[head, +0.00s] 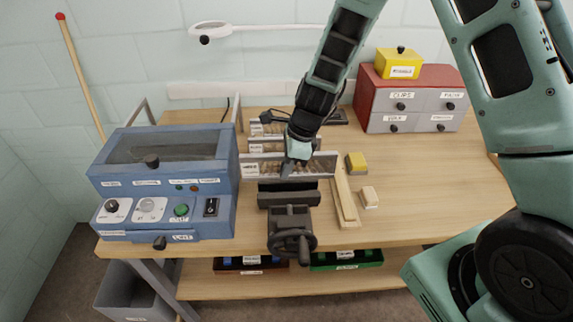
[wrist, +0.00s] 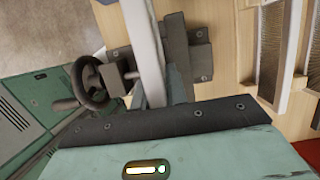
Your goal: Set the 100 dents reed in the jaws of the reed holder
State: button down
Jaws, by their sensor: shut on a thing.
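The reed holder (head: 290,198) is a dark vise with a handwheel in front, bolted near the front of the table. Its jaws lie just in front of and below my gripper (head: 291,167). My gripper is shut on a long, pale-framed reed (head: 318,166), which lies crosswise; its small label is too blurred to read. In the wrist view, the held reed (wrist: 146,45) is seen nearly edge-on, partly covering the reed holder (wrist: 186,52). The reed appears above the jaws, not between them; the exact gap cannot be told.
Other reeds (head: 262,132) stand in a row behind the held one. A blue machine (head: 165,170) is close on the left. Wooden strips (head: 346,200), a yellow block (head: 356,162) and a pale block (head: 369,197) lie to the right.

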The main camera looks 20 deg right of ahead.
aim_at(290, 179)
jog(key=shift+f+b, duration=2)
jog(key=shift+f, duration=0.6)
jog(key=shift+s+f, duration=0.15)
jog(key=shift+f, duration=0.3)
jog(key=shift+s+d+b, duration=0.1)
jog(key=shift+b, duration=0.25)
jog(key=c, duration=1.4)
grip_release()
jog(key=shift+f, duration=0.1)
jog(key=shift+o, duration=0.4)
jog(key=shift+d+r, duration=0.1)
jog(key=shift+r, duration=0.35)
jog(key=v, duration=1.7)
jog(key=shift+r, duration=0.35)
